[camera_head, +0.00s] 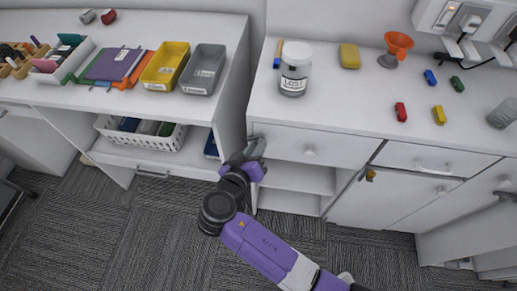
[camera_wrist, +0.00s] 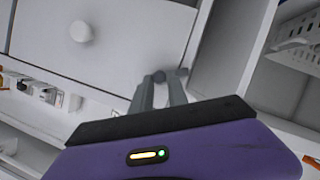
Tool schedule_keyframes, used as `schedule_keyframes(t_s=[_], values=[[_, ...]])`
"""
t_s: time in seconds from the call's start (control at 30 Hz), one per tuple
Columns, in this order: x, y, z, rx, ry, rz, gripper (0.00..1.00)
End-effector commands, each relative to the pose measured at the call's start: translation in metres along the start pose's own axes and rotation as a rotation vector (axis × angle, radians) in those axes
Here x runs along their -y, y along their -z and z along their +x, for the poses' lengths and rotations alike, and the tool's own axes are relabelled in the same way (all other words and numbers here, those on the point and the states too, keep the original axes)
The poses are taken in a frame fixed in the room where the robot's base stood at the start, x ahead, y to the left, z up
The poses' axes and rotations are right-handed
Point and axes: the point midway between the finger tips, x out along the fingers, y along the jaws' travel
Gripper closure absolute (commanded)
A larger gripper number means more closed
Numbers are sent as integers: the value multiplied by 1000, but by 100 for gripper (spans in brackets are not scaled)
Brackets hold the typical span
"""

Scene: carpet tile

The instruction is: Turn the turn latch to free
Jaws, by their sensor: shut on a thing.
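My gripper (camera_head: 256,148) is at the left end of the right-hand cabinet, by the edge of the top drawer front. In the wrist view its two grey fingers (camera_wrist: 168,78) point at the panel edge and are closed on a small dark grey part, which looks like the turn latch (camera_wrist: 159,76). The fingers hide most of it, so I cannot tell its angle. The white drawer front (camera_head: 308,144) beside it is closed and has a round knob (camera_head: 310,152), also seen in the wrist view (camera_wrist: 81,31).
An open shelf space (camera_head: 290,178) lies below the drawer. A white basket (camera_head: 140,137) sits on a shelf under the left desk. A labelled jar (camera_head: 295,70) stands on the counter above my gripper. A small brass-coloured part (camera_head: 370,175) is on the cabinet further right. Carpet in front is clear.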

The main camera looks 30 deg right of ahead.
Motion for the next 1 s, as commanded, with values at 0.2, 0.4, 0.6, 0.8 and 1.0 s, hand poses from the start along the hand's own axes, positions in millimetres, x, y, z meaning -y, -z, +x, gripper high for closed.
schedule_keyframes(t_s=[0.2, 0.4, 0.6, 0.8, 1.0], values=[[5, 7, -3, -1, -79, -191, 100], [9, 13, -6, -1, -153, -369, 100], [15, 18, -8, -2, -225, -543, 100], [21, 22, -9, -1, -293, -706, 100], [26, 24, -11, -2, -346, -836, 100]])
